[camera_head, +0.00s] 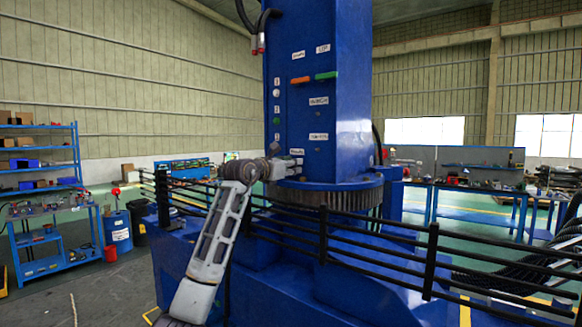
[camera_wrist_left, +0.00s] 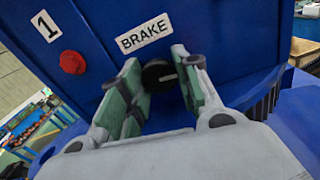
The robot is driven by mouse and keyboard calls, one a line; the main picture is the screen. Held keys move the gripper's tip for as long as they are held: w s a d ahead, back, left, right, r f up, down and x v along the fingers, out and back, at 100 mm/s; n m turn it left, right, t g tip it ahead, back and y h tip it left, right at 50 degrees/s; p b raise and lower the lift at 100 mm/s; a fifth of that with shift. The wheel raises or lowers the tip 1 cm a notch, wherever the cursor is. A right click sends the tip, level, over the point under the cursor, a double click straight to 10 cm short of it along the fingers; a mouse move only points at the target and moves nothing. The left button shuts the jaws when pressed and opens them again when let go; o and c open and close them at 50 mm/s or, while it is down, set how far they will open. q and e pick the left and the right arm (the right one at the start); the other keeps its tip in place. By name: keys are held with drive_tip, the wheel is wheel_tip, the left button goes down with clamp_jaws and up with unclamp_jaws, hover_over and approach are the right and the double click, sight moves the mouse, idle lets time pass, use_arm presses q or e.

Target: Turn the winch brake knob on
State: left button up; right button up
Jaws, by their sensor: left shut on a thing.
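The winch brake knob (camera_wrist_left: 158,75) is a round black knob with a short white mark, below the white BRAKE label (camera_wrist_left: 143,34) on the blue crane column (camera_head: 318,100). The white mark lies nearly level in the left wrist view. My left gripper (camera_wrist_left: 162,84) has its green-padded fingers on either side of the knob and is shut on it. In the head view my left gripper (camera_head: 286,166) is at the lower part of the column, where it hides the knob. My right gripper is in neither view.
A red button (camera_wrist_left: 72,62) sits left of the knob, near a label with a 1. Orange (camera_head: 300,80) and green (camera_head: 326,75) handles are higher on the column. A black railing (camera_head: 380,250) runs in front of the column, around the blue base.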

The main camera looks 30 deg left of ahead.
use_arm(q)
drive_tip(key=m, duration=0.4)
drive_tip(key=shift+a, duration=0.1)
drive_tip(key=m, duration=0.8)
drive_tip(key=shift+r+m+p, duration=0.1)
drive_tip(key=shift+m+p, duration=0.5)
drive_tip(key=shift+m, duration=1.7)
drive_tip(key=o, duration=1)
drive_tip(key=shift+s, duration=0.2)
